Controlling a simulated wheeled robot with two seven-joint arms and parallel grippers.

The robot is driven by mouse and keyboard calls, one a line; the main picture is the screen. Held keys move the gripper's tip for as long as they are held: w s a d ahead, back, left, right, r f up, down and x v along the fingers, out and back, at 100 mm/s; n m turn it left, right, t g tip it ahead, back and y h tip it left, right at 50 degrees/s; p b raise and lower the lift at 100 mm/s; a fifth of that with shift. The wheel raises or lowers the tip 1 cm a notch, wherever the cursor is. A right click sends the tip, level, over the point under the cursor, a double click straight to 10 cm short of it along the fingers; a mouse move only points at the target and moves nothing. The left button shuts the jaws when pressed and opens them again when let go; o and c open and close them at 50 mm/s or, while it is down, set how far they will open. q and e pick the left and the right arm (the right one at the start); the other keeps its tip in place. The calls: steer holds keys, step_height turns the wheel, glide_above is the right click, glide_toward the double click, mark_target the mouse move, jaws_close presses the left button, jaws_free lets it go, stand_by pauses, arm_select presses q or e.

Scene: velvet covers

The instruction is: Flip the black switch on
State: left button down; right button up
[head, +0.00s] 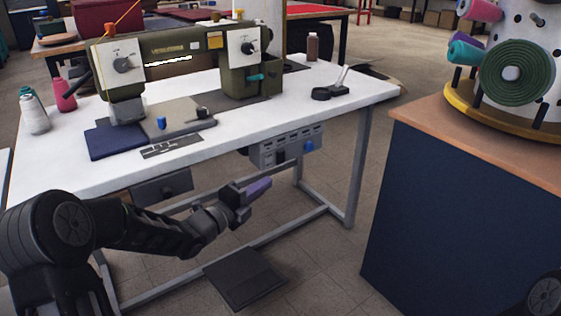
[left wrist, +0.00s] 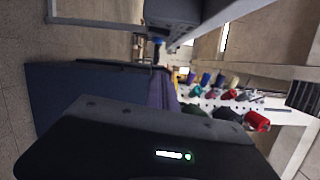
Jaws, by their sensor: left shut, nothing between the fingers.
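A grey control box (head: 287,148) hangs under the front right edge of the white sewing table (head: 345,98). Its front carries small slots and a blue knob (head: 308,146). A dark bar-like part (head: 283,169) sits low on the box; I cannot make out for certain which part is the black switch. My left gripper (head: 258,189) is shut and empty, its purple fingers pointing right, in front of and below the box. The purple fingers (left wrist: 160,91) also show in the left wrist view, apart from the box (left wrist: 172,12). My right gripper is out of view.
An olive sewing machine (head: 175,52) stands on the table. A metal leg (head: 357,165) is right of the box. A dark blue cabinet (head: 470,215) with a thread stand (head: 512,72) stands at right. A foot pedal (head: 245,277) lies below.

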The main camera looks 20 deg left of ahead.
mark_target(279, 161)
arm_select(q)
steer(key=w, duration=0.3)
steer(key=w+d+b, duration=0.1)
steer(key=w, duration=0.3)
steer(key=w+d, duration=0.1)
steer(key=w, duration=0.2)
steer(key=shift+w+d+r+b, duration=0.1)
steer(key=shift+w+r+b, duration=0.1)
steer(key=shift+w+b, duration=0.2)
steer(key=shift+w+a+r, duration=0.1)
steer(key=shift+w+a, duration=0.25)
steer(key=shift+a, duration=0.15)
